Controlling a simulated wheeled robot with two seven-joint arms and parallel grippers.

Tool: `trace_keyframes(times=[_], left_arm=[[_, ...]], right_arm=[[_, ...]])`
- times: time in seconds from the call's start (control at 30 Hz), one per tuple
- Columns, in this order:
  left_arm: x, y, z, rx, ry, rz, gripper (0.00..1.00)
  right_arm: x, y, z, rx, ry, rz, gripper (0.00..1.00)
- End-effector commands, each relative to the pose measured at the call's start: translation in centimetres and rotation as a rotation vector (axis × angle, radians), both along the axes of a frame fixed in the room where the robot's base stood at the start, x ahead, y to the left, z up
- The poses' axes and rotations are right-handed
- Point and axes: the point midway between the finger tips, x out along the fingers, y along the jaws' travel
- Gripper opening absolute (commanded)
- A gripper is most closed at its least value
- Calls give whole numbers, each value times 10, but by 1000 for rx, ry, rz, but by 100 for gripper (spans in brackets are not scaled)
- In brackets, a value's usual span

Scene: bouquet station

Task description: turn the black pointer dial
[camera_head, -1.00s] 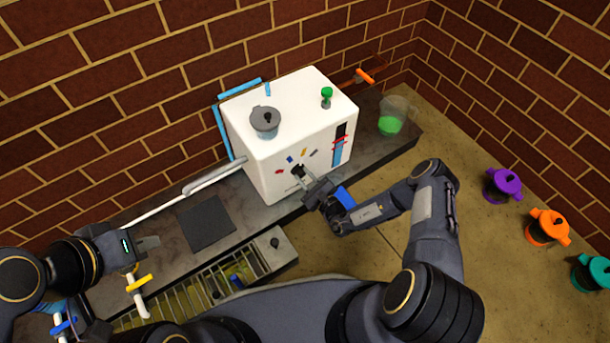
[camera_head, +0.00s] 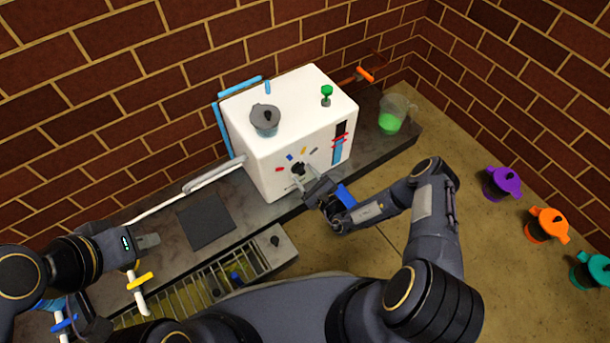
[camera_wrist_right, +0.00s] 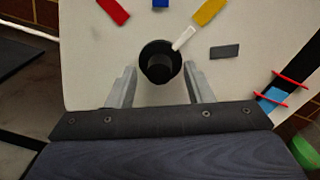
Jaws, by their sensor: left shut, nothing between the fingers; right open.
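The black pointer dial (camera_head: 298,169) is on the front face of the white box (camera_head: 262,172). In the right wrist view the dial (camera_wrist_right: 160,66) is a round black knob. Its white pointer is aimed up and right at the yellow mark (camera_wrist_right: 209,12). My right gripper (camera_head: 303,184) is in front of the dial. Its open fingers (camera_wrist_right: 160,82) appear on either side of the knob's lower part, with visible gaps and nothing held. My left gripper (camera_head: 150,240) is shut and empty at the lower left, far from the dial.
Around the dial are a red mark (camera_wrist_right: 114,11), a blue mark (camera_wrist_right: 160,2) and a grey mark (camera_wrist_right: 225,52). A grey lidded pot (camera_head: 265,120) and a green knob (camera_head: 327,93) are on the box top. A jug with green liquid (camera_head: 391,121) stands right.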

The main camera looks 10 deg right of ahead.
Motion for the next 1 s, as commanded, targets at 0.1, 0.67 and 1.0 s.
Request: trace_keyframes(times=[0.1, 0.67, 1.0], left_arm=[[0, 0, 8, 0, 0, 0, 0], [0, 0, 24, 0, 0, 0, 0], [0, 0, 24, 0, 0, 0, 0]], right_arm=[[-14, -7, 2, 0, 4, -3, 47], [-69, -31, 2, 0, 2, 0, 47], [-69, -31, 2, 0, 1, 0, 47]])
